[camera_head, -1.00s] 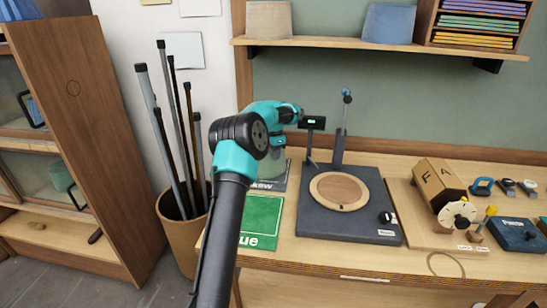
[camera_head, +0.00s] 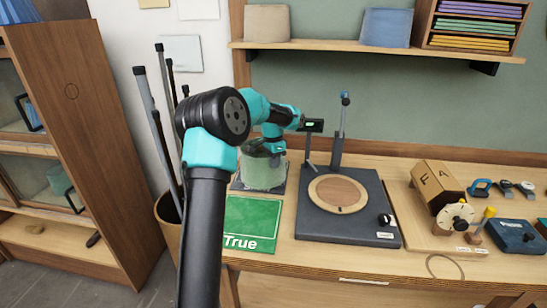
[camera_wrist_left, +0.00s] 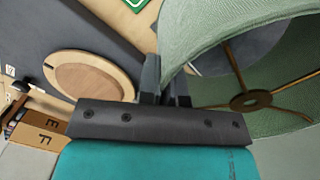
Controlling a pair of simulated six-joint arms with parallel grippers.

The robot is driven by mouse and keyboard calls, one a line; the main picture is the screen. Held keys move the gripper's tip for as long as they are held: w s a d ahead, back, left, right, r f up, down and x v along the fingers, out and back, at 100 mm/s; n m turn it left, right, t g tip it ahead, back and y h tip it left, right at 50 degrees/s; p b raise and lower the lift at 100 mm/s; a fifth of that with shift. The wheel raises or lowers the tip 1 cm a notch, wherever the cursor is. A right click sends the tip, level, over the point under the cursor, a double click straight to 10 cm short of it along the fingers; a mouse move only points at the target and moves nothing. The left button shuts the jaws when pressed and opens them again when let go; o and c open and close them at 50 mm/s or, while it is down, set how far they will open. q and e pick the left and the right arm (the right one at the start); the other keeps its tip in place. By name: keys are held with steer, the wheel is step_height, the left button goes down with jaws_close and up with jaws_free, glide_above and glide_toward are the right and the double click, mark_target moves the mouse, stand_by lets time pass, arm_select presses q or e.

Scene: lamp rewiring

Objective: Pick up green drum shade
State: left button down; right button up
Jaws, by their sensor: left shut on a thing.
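The green drum shade (camera_head: 264,173) is in the head view at or just above the dark mat (camera_head: 240,184) at the back left of the bench; I cannot tell whether it touches the mat. My left gripper (camera_head: 274,148) is shut on the shade's rim from above. In the left wrist view the gripper's fingers (camera_wrist_left: 170,82) pinch the edge of the shade (camera_wrist_left: 215,35), and its open end shows a brass spoked ring inside. My arm hides part of the mat. My right gripper is in neither view.
A green mat marked "True" (camera_head: 251,222) lies in front of the dark mat. A dark base with a round wooden turntable (camera_head: 338,194) and upright posts stands to the right. A wooden block (camera_head: 436,186) and small tools lie further right. A shelf (camera_head: 400,49) holds other shades above.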

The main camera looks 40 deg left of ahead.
arm_select(q)
steer(key=s+d, duration=0.5)
steer(key=shift+s+r, duration=0.15)
steer(key=shift+r, duration=0.2)
